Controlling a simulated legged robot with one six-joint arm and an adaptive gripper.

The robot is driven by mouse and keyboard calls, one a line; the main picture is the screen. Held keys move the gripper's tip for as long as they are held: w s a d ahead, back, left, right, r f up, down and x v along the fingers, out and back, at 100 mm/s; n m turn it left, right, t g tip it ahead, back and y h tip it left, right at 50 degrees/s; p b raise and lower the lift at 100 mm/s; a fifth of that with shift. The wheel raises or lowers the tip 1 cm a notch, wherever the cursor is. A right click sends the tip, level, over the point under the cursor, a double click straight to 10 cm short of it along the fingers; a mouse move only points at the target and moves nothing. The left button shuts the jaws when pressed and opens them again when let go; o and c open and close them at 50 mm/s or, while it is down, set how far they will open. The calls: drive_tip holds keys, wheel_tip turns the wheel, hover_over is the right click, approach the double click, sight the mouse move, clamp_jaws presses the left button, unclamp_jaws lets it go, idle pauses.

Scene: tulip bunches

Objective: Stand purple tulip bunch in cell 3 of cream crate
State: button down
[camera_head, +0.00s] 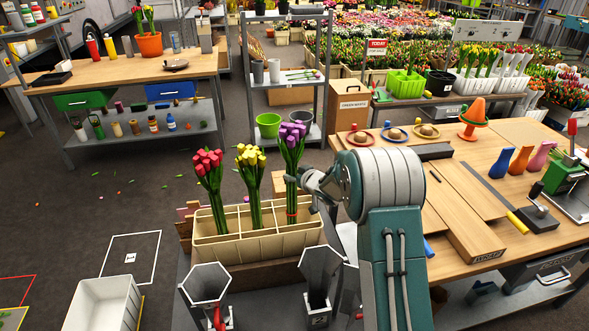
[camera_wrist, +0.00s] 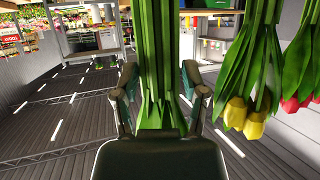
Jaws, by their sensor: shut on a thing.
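The purple tulip bunch (camera_head: 292,160) is upright above the right-hand end of the cream crate (camera_head: 262,244). A red band shows low on its stems. My gripper (camera_head: 312,186) reaches in from the right and is shut on its green stems. The stems (camera_wrist: 160,70) fill the middle of the wrist view, between the gripper's fingers (camera_wrist: 160,100). I cannot tell whether their lower end is inside the cell. A red tulip bunch (camera_head: 209,180) stands in the left part of the crate. A yellow tulip bunch (camera_head: 251,180) stands in the middle, just left of the purple one.
Hexagonal metal vases (camera_head: 208,283) stand in front of the crate, another (camera_head: 320,268) further right. An empty white bin (camera_head: 104,303) is at lower left. A wooden workbench (camera_head: 480,215) stands at right. A metal shelf rack (camera_head: 288,85) is behind the tulips.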

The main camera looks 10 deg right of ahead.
sight(295, 190)
drive_tip(key=shift+d+f, duration=0.1)
drive_tip(key=shift+f, duration=2.95)
drive_tip(key=shift+c, duration=0.3)
unclamp_jaws()
drive_tip(key=shift+f, duration=0.1)
drive_tip(key=shift+o, duration=0.3)
drive_tip(key=v, duration=1.2)
